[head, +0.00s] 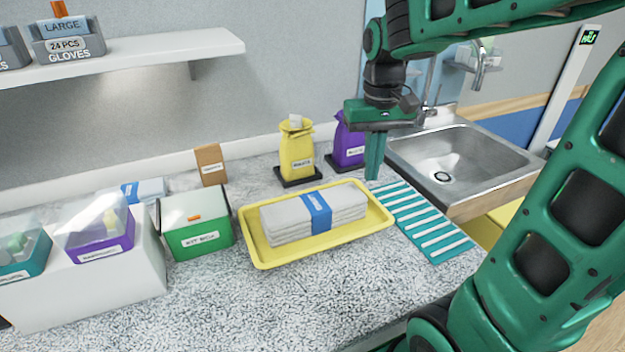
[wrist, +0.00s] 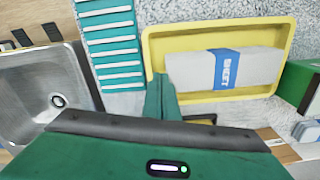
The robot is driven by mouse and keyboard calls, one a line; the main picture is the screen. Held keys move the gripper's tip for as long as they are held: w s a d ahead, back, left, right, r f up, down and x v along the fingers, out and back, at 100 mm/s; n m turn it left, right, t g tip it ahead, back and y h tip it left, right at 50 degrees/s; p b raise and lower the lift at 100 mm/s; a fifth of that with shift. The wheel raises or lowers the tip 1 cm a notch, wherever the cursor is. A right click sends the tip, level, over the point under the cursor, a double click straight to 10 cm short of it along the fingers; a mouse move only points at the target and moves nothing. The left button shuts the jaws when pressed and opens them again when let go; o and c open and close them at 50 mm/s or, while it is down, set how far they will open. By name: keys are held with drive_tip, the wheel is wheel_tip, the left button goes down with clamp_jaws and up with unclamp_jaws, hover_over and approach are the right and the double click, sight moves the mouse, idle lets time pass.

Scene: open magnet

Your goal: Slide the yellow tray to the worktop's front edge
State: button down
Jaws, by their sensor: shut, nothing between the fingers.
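The yellow tray (head: 262,255) lies flat on the speckled worktop (head: 210,305), set back from its front edge. A folded pale sheet with a blue band (head: 315,212) lies in the tray. The tray also shows in the wrist view (wrist: 289,42), with the banded sheet (wrist: 190,70) in it. My gripper (head: 374,176) points down behind the tray's back right corner, its fingers closed together with nothing held. In the wrist view the fingertips (wrist: 160,77) overlap the tray's rim at its left end in the picture. I cannot tell whether they touch it.
A teal striped mat (head: 425,222) lies right of the tray, with the sink (head: 460,160) beyond. A green and white box (head: 200,238) stands close on the left. Yellow (head: 296,152) and purple (head: 347,145) bags stand behind. The worktop in front of the tray is clear.

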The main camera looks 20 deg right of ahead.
drive_tip(key=w+a+n, duration=0.3)
drive_tip(key=w+a, duration=0.6)
drive_tip(key=w, duration=0.3)
wheel_tip(320, 180, down, 9)
drive_tip(key=shift+f, duration=0.1)
